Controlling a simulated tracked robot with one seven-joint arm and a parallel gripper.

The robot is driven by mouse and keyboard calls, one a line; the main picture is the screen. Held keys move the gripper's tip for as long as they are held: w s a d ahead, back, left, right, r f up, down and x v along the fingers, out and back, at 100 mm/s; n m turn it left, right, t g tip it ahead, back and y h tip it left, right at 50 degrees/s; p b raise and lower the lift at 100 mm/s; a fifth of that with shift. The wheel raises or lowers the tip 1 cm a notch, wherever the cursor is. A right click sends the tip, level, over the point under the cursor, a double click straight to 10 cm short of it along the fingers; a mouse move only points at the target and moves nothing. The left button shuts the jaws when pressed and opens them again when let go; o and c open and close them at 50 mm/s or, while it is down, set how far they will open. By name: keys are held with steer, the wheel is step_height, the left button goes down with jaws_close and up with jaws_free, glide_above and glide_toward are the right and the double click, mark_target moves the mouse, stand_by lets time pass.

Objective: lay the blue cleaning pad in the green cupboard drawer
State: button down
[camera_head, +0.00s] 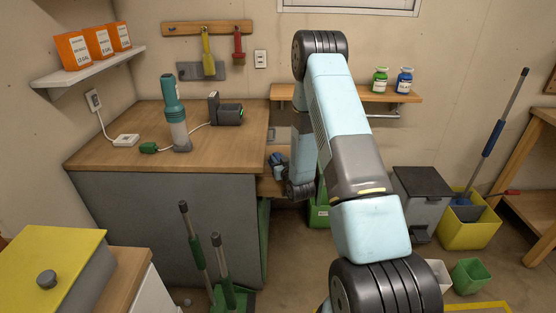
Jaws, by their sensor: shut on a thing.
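My arm reaches up from the lower right, bends at the top and comes down to my gripper (279,166), small at the right side of the workbench. My gripper is shut on a small dark blue thing (277,158), which looks like the blue cleaning pad; its outline is partly lost against the dark fingers. Just below is a wooden surface (268,187), perhaps part of an open drawer, beside a narrow green cupboard front (264,235). My arm hides much of this area, and I cannot tell whether the pad touches anything.
A workbench (100,155) holds a teal bottle (174,112) and a dark device (226,110). Two handled tools (222,270) lean in front. A green container (318,214), grey bin (422,195) and yellow bucket (470,222) stand right. A wall shelf (380,95) holds two jars.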

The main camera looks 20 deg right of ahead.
steer(key=shift+s+f, duration=0.15)
steer(key=shift+f, duration=0.15)
steer(key=c, duration=0.8)
jaws_free()
steer(key=shift+f, duration=0.15)
